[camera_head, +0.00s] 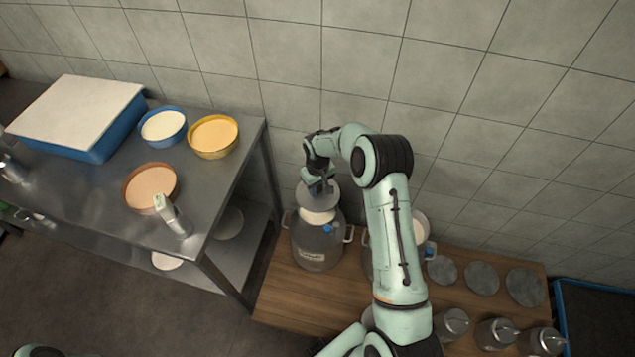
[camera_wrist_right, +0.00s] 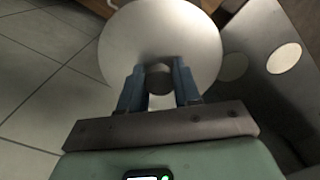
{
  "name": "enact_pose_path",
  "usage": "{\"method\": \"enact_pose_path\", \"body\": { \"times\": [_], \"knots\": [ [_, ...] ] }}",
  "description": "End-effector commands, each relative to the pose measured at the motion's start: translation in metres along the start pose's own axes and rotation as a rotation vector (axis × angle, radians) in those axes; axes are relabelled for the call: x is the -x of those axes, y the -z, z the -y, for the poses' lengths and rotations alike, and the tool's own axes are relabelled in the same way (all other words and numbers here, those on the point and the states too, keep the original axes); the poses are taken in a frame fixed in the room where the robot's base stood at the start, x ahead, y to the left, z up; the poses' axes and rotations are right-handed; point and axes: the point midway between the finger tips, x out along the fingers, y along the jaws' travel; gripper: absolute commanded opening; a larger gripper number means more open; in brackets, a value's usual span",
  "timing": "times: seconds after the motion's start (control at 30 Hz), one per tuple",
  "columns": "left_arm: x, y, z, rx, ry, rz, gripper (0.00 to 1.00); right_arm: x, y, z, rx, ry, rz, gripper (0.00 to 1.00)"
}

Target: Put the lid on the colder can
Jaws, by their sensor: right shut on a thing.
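My right gripper (camera_head: 318,182) is shut on the knob of a round metal lid (camera_head: 317,198). In the right wrist view the two blue fingers (camera_wrist_right: 159,78) grip the knob, and the lid (camera_wrist_right: 160,35) spreads out beyond them. The lid is over the back part of the mouth of the left metal can (camera_head: 316,250), which has side handles, a blue spot and a pale label. Whether the lid touches the rim cannot be told. A second can (camera_head: 420,228) is mostly hidden behind my right arm; its pale open mouth shows. My left gripper is out of view.
The wooden bench (camera_head: 275,298) also bears round grey discs (camera_head: 482,278) and small metal jugs (camera_head: 497,333). The steel table (camera_head: 90,190) at left holds bowls (camera_head: 214,136), a blue tray (camera_head: 118,135) and a white-and-metal device (camera_head: 170,213). A tiled wall stands close behind.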

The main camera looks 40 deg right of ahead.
Motion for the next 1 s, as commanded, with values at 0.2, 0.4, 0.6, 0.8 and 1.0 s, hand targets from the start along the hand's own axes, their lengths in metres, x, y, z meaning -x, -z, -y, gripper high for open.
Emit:
{"method": "enact_pose_path", "body": {
  "times": [0.2,0.4,0.6,0.8,1.0],
  "knots": [
    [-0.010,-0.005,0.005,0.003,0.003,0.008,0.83,-0.022,-0.001,0.000,0.000,0.000,0.001,0.00],
    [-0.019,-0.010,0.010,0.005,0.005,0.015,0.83,-0.042,-0.001,0.000,0.000,0.000,0.001,0.00],
    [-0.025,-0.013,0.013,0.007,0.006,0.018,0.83,-0.053,0.000,0.000,0.000,0.000,-0.001,0.00],
    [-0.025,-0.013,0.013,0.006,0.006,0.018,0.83,-0.053,0.001,0.000,0.000,0.000,-0.002,0.00],
    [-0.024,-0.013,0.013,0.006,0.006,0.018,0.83,-0.053,0.001,0.000,0.000,0.000,-0.002,0.00]
  ]
}}
